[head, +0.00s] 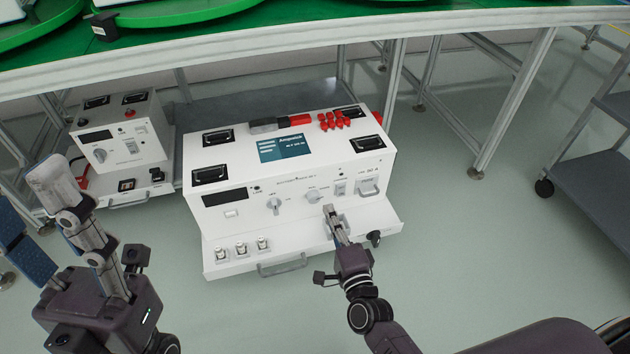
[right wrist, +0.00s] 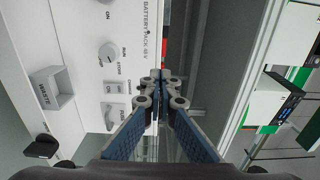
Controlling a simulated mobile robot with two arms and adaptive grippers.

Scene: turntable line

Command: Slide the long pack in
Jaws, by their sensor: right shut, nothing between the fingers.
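My left gripper (head: 28,192) is open and empty at the left, partly out of view.
A smaller white machine (head: 124,140) stands to the left. Several red pieces (head: 334,120) lie on the big machine's top. A WASTE bin (right wrist: 52,88) and a dark knob (right wrist: 42,148) are beside the gripper.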

